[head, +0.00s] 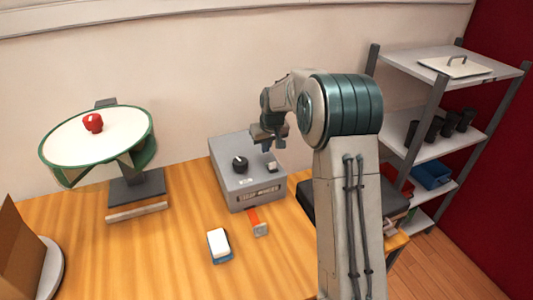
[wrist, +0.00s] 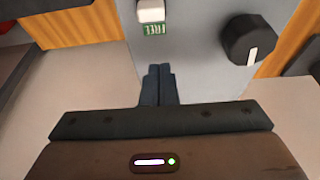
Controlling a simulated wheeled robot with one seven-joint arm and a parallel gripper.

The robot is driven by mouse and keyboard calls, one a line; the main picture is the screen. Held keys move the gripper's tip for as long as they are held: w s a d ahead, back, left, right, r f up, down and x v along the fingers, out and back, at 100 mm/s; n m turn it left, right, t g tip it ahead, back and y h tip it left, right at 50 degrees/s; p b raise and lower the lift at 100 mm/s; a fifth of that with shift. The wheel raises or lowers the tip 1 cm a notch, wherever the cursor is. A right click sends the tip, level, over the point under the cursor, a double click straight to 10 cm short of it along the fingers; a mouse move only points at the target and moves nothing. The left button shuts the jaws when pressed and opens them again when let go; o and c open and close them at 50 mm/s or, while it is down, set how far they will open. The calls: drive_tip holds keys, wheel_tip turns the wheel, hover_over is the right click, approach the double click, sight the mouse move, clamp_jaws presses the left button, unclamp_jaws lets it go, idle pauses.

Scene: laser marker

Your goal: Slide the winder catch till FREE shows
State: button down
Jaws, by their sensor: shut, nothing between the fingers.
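The winder is a grey box (head: 232,176) on the wooden table, with a lettered front plate. Its small white catch (head: 272,166) is on the top face, at the right. In the wrist view the catch (wrist: 151,10) is at the top edge, partly cut off. A green label (wrist: 154,29) with white letters, upside down and reading FREE, shows right beside it. My gripper (head: 266,148) is above the winder's top near its back. In the wrist view my gripper (wrist: 158,70) has its fingers together and empty, with a gap in the picture between them and the label.
A black knob (head: 240,164) with a white mark stands on the winder's top, left of the catch. An orange strap (head: 256,222) comes from its front. A white-and-blue block (head: 219,245) lies in front. A round green-rimmed stand (head: 98,140) is left; shelves (head: 455,110) are right.

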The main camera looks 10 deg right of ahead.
sight(268, 167)
drive_tip(key=b+v, duration=0.1)
drive_tip(key=v, duration=0.7)
drive_tip(key=shift+s+a, duration=0.3)
drive_tip(key=shift+r, duration=0.15)
drive_tip(key=s+r+m, duration=0.1)
drive_tip(key=s+r, duration=0.1)
drive_tip(key=s, duration=0.8)
drive_tip(key=s+r, duration=0.2)
drive_tip(key=s, duration=0.8)
drive_tip(key=s+f+m, duration=0.1)
drive_tip(key=s+f, duration=0.3)
drive_tip(key=s, duration=1.2)
drive_tip(key=shift+s+d+f+g+h, duration=0.2)
drive_tip(key=shift+s+d+g+h, duration=0.1)
drive_tip(key=shift+s+d+h, duration=0.1)
